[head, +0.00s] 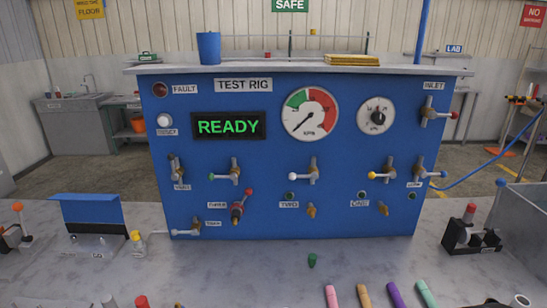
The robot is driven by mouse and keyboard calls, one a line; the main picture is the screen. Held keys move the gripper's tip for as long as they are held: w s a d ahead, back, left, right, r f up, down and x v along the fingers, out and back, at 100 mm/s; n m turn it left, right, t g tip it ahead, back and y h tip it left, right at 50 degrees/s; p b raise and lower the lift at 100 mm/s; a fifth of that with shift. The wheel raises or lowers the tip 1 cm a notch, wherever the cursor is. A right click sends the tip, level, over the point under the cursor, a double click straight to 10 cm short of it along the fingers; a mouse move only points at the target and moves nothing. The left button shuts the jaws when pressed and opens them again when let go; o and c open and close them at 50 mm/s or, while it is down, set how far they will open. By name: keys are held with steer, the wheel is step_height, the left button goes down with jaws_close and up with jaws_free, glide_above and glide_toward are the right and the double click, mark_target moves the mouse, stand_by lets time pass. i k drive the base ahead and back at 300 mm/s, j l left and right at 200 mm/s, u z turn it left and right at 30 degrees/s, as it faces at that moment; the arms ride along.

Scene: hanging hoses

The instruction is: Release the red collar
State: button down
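The blue test rig (280,150) stands on the bench and its display reads READY. A dark red fitting, which looks like the red collar (237,212), sits at the port beside the THREE label. I cannot tell from this size whether the collar is locked. Ports TWO (311,211) and ONE (383,208) show bare brass ends. My gripper is not in view.
Pink, orange, purple and teal sticks (395,295) lie at the front edge. A blue holder (90,222) and small bottle (138,243) are left; a black stand (472,236) and grey bin (522,210) are right.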

mark_target(248, 190)
steer(key=i+j+z, duration=0.1)
steer(key=i+j, duration=0.6)
steer(key=j, duration=0.15)
